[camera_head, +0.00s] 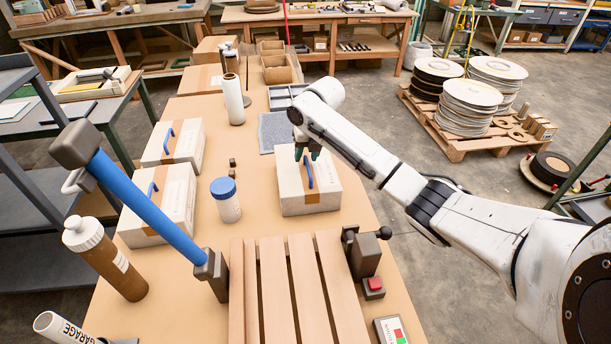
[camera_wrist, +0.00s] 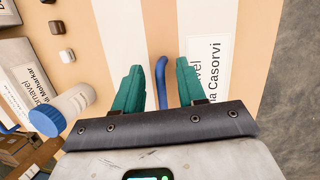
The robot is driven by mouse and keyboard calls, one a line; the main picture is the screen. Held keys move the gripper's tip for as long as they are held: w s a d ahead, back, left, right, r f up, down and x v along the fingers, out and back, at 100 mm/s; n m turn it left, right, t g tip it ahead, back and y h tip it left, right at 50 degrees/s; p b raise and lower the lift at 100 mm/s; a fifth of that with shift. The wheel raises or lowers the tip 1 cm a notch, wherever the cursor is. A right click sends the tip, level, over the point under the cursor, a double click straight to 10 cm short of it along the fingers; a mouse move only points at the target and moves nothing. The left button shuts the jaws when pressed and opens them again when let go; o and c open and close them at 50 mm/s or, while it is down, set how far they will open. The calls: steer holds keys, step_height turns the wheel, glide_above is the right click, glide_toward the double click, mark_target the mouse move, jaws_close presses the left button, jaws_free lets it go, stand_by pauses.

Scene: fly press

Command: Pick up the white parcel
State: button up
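A white parcel (camera_head: 325,190) with a tan band and a blue handle (camera_head: 308,172) lies on the bench right of centre. Its printed white top fills much of the wrist view (camera_wrist: 212,40). My gripper (camera_head: 307,153) is above this parcel, at its handle. In the wrist view my gripper (camera_wrist: 158,70) has its green fingers apart, and the blue handle (camera_wrist: 161,78) shows between them, touching neither. I cannot tell how far the fingertips are above the handle. Two more white parcels with blue handles (camera_head: 187,142) (camera_head: 175,197) lie to the left.
A blue-lidded white jar (camera_head: 227,203) stands left of the parcel, with small brown blocks (camera_head: 233,168) nearby. Wooden slats (camera_head: 285,285) and a dark press-like fixture (camera_head: 368,250) are in front. A blue bar (camera_head: 145,205) slants up at left. A grey mat (camera_head: 272,131) lies behind.

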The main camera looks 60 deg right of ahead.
jaws_close()
stand_by(1.1)
steer(key=shift+r, duration=0.15)
